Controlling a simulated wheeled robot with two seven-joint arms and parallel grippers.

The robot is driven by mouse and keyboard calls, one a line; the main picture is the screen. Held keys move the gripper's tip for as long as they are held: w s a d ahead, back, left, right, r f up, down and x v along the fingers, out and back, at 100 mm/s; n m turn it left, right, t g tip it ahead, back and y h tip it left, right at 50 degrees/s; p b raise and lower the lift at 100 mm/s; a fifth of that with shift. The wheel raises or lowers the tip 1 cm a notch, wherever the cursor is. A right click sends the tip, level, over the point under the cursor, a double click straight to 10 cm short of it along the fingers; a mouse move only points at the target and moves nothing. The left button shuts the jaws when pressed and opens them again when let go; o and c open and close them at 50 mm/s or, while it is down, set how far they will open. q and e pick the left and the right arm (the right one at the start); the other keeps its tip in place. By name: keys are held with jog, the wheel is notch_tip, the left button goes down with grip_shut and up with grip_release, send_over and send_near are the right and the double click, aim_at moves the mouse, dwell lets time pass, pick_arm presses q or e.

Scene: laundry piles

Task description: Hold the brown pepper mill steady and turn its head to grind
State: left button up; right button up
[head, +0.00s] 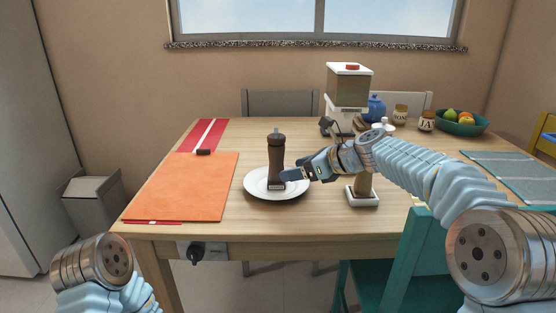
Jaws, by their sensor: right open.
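The brown pepper mill (276,160) stands upright on a white plate (262,191) near the middle of the table. Its head is a darker, rounded top. My right arm reaches in from the right, and my right gripper (287,175) is at the right side of the mill's lower body, above the plate. The right gripper is open; whether its fingers touch the mill I cannot tell. Of my left arm, only a link shows at the lower left; the left gripper is out of view.
An orange mat (184,188) lies left of the plate. Behind my right arm stand a dispenser (348,86), a blue pot (375,107), jars (427,121) and a fruit bowl (460,126). A teal chair (398,258) stands at the front right.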

aim_at(280, 181)
jog(key=p+x, duration=0.1)
jog(key=x, duration=0.4)
jog(key=shift+r, duration=0.1)
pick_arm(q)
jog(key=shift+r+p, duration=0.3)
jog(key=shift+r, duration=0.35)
pick_arm(e)
jog(key=shift+w+a+f, duration=0.35)
jog(key=shift+a+f, duration=0.1)
jog(key=shift+a, duration=0.05)
jog(key=shift+c, duration=0.2)
jog(key=shift+f, duration=0.2)
jog(key=c, duration=0.7)
